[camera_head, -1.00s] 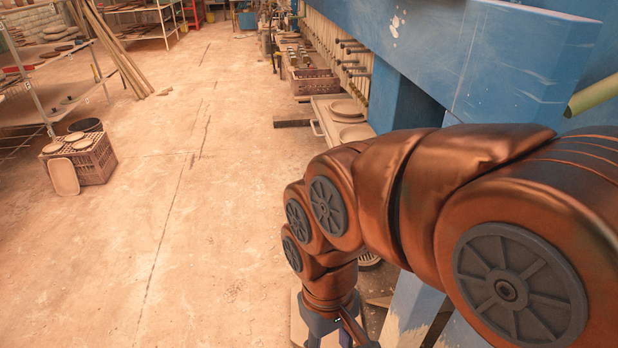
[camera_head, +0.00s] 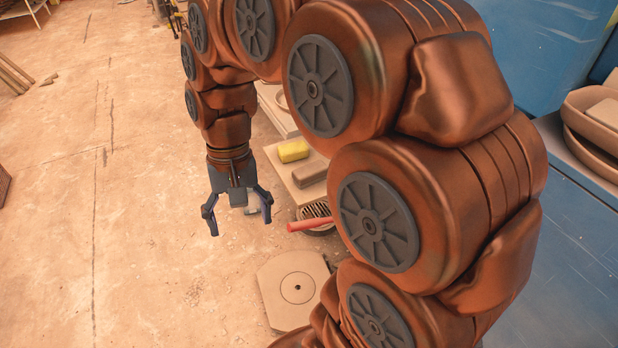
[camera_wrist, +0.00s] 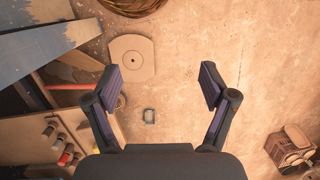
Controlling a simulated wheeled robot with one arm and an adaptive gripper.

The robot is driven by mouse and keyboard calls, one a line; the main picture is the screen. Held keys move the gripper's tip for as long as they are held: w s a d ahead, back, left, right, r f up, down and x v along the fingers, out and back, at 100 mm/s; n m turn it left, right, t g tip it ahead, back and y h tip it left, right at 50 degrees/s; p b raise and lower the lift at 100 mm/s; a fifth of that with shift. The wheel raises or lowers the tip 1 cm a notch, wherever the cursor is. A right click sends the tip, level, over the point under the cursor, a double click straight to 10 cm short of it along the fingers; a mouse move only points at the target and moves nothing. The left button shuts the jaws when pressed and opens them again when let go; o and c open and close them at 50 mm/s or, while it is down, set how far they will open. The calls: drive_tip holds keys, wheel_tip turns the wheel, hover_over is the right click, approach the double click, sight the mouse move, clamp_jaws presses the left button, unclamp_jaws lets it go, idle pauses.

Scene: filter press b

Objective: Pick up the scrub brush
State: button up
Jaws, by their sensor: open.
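My gripper (camera_head: 240,224) hangs open and empty over the floor, pointing down. Its two spread fingers also show in the wrist view (camera_wrist: 161,85). A small grey looped object (camera_wrist: 149,115) lies on the floor between and below the fingers in the wrist view. It is too small to tell whether it is the scrub brush. I cannot tell whether either is the brush. Nothing touches the fingers.
A pale plate with a centre hole (camera_head: 297,287) lies on the floor; it is also in the wrist view (camera_wrist: 131,58). A red bar (camera_head: 310,224) is over a dark round grate. The blue press (camera_head: 560,55) stands right. Open floor lies left. A crate (camera_wrist: 291,147) stands right.

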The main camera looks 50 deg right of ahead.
drive_tip(key=w+d+f+m+y+b, duration=0.15)
drive_tip(key=w+d+m, duration=0.25)
drive_tip(key=w+d, duration=0.4)
drive_tip(key=m+t+y+b, duration=0.1)
drive_tip(key=m+t+b, duration=0.2)
drive_tip(key=m+b, duration=0.65)
hover_over(311, 168)
drive_tip(key=d+p, duration=0.2)
drive_tip(key=p, duration=0.1)
drive_tip(key=f, duration=0.4)
drive_tip(key=f+m, duration=0.1)
drive_tip(key=f, duration=0.4)
drive_tip(key=s+f+m, duration=0.1)
drive_tip(key=f, duration=0.3)
drive_tip(key=shift+f, duration=0.25)
drive_tip(key=shift+d+f, duration=0.15)
drive_tip(key=shift+f, duration=0.1)
drive_tip(key=shift+p+x, duration=0.3)
drive_tip(key=shift+x, duration=3)
drive_tip(key=shift+w+f, duration=0.2)
drive_tip(key=shift+f, duration=0.15)
drive_tip(key=shift+f, duration=0.25)
drive_tip(key=c, duration=1.3)
